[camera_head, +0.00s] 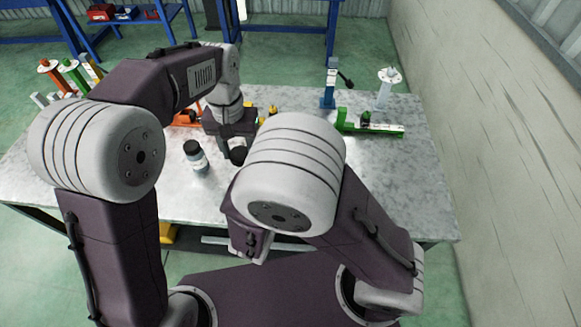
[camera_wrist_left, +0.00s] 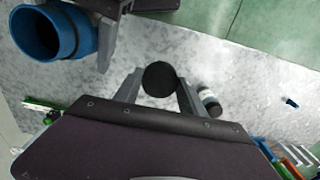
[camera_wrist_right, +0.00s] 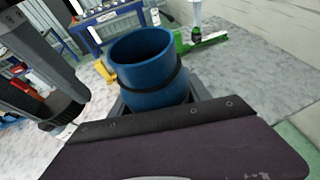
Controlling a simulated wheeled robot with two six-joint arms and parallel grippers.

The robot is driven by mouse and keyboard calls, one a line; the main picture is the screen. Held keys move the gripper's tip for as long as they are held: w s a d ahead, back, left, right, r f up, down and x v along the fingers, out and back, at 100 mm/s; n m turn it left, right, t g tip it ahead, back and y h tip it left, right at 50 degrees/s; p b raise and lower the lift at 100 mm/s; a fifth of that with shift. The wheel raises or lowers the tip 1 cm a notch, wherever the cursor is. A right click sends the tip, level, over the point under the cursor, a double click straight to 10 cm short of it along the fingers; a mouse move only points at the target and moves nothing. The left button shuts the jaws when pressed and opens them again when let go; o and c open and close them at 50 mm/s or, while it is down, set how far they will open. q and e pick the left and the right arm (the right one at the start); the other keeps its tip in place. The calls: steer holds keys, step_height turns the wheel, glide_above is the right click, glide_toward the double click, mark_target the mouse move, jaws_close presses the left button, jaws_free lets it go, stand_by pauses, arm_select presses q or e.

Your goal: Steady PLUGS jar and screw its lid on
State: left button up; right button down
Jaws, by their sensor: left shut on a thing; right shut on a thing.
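My left gripper (camera_wrist_left: 158,92) is shut on a round black lid (camera_wrist_left: 160,78), which sits between its two fingers. In the head view this gripper (camera_head: 226,150) hangs over the table with the dark lid (camera_head: 238,155) at its tip. My right gripper (camera_wrist_right: 158,100) is shut on a blue open-topped jar (camera_wrist_right: 143,62) with a dark band. The jar's hollow mouth also shows in the left wrist view (camera_wrist_left: 40,32), apart from the lid. No PLUGS label is readable on it. In the head view my right arm hides the right gripper and the blue jar.
A dark-capped bottle with a pale label (camera_head: 196,158) stands on the grey table (camera_head: 380,180), left of my left gripper. A green fixture (camera_head: 370,125) and a blue post (camera_head: 329,90) stand at the back right.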

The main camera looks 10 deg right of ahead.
arm_select(q)
steer(key=s+d+r+m, duration=0.2)
steer(key=s+d+r, duration=0.5)
steer(key=d+r, duration=0.3)
step_height(320, 180, up, 3)
steer(key=shift+s+d+f, duration=0.15)
steer(key=shift+d+f, duration=0.05)
steer(key=shift+f, duration=0.1)
steer(key=shift+f, duration=1.95)
steer(key=shift+s, duration=0.1)
steer(key=shift+f, duration=0.85)
steer(key=shift+f, duration=0.6)
steer(key=shift+m, duration=0.3)
